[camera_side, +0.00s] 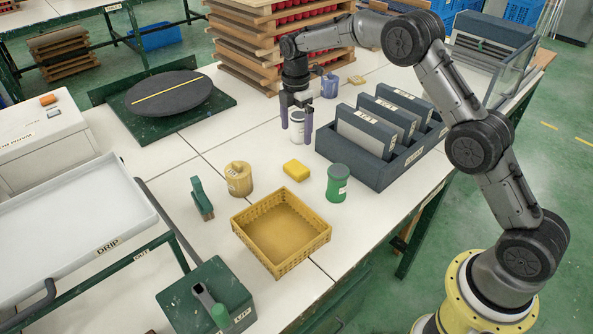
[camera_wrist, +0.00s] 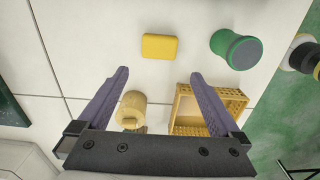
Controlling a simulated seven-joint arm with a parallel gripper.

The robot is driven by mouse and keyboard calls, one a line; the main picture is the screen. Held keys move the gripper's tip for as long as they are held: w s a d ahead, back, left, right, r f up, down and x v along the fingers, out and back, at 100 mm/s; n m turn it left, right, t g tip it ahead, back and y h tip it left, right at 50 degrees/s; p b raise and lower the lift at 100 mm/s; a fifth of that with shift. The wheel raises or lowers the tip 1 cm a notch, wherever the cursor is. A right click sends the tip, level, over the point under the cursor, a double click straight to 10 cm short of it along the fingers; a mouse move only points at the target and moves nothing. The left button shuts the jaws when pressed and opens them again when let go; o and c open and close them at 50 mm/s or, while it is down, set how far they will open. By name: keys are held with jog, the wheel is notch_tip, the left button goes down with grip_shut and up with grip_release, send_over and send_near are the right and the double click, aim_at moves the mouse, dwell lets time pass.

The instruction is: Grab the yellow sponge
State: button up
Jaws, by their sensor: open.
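The yellow sponge (camera_side: 296,167) lies flat on the white table, left of the green can and behind the yellow basket in the side view. In the wrist view the sponge (camera_wrist: 160,46) lies beyond my fingertips, roughly centred between them, with nothing touching it. My gripper (camera_side: 296,132) is open with two purple fingers pointing down, above the table and behind the sponge in the side view. The wrist view shows the open gripper (camera_wrist: 160,73) holding nothing.
A green can (camera_side: 337,182) stands right of the sponge, a tan lidded jar (camera_side: 239,178) to its left. The yellow basket (camera_side: 319,245) is in front. A dark rack of panels (camera_side: 345,165) stands to the right. A green-handled brush (camera_side: 202,199) stands farther left. Bare table surrounds the sponge.

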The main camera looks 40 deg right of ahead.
aim_at(296, 166)
notch_tip(296, 166, down, 13)
jog(key=shift+d+r, duration=0.1)
jog(key=shift+d, duration=0.05)
dwell(0.4)
jog(key=c, duration=1)
